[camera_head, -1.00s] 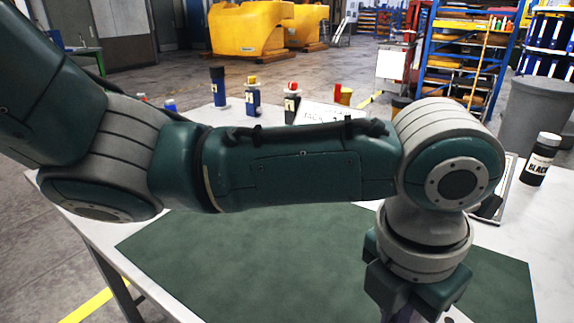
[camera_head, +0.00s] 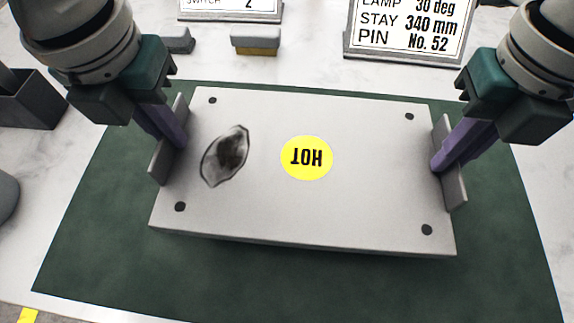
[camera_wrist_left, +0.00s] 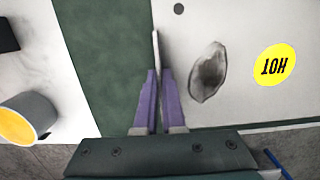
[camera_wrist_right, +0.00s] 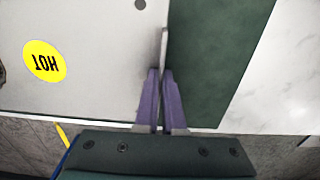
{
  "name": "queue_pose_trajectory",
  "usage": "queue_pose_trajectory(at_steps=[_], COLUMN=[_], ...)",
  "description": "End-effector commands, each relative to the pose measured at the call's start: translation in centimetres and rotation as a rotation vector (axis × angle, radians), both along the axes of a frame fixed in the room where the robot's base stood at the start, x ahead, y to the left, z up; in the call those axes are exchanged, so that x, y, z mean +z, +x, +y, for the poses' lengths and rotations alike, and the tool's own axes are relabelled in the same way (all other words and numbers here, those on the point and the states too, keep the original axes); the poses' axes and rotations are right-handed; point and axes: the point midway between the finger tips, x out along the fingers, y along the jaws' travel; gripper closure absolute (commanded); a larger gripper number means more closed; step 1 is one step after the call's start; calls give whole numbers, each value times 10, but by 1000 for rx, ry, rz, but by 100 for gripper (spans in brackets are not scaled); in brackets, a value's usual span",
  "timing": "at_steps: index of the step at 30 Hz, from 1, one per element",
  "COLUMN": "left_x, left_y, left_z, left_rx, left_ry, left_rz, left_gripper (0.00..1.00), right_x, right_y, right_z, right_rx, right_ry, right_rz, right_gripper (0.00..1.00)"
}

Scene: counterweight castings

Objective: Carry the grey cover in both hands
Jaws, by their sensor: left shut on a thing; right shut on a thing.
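The grey cover (camera_head: 270,205) is a flat plate over the green mat, with dark holes near its corners. It bears a round yellow HOT label (camera_head: 307,158), upside down in the head view, and a dark smudged patch (camera_head: 225,156) to its left. My left gripper (camera_head: 174,142) is shut on the upright tab at its left end, also in the left wrist view (camera_wrist_left: 158,80). My right gripper (camera_head: 441,162) is shut on the tab at its right end, also in the right wrist view (camera_wrist_right: 161,80). I cannot tell whether the cover is clear of the mat.
The green mat (camera_head: 90,255) lies on a white table (camera_head: 310,65). Behind it stand a sign reading STAY 340 mm (camera_head: 405,30), a second sign (camera_head: 230,8) and a small grey-and-yellow block (camera_head: 256,41). A dark open bin (camera_head: 30,98) is at the left.

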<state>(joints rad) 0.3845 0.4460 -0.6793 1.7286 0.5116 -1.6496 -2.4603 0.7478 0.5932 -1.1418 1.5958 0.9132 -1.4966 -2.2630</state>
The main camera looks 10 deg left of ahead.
Motion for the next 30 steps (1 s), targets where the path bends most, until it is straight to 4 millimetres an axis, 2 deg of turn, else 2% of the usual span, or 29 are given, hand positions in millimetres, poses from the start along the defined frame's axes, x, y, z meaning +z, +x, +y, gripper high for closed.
queue_pose_trajectory(at_steps=[14,30], left_x=[-9,-48], left_y=[0,0], left_z=[1,1], left_rx=[1,1], left_ry=[3,3], left_rz=[0,0], left_gripper=[100,100], right_x=[-9,-48], right_y=[1,1], right_z=[-1,-1], right_rx=[-1,-1], right_ry=[-2,-2], right_rz=[-3,-3], right_gripper=[100,100])
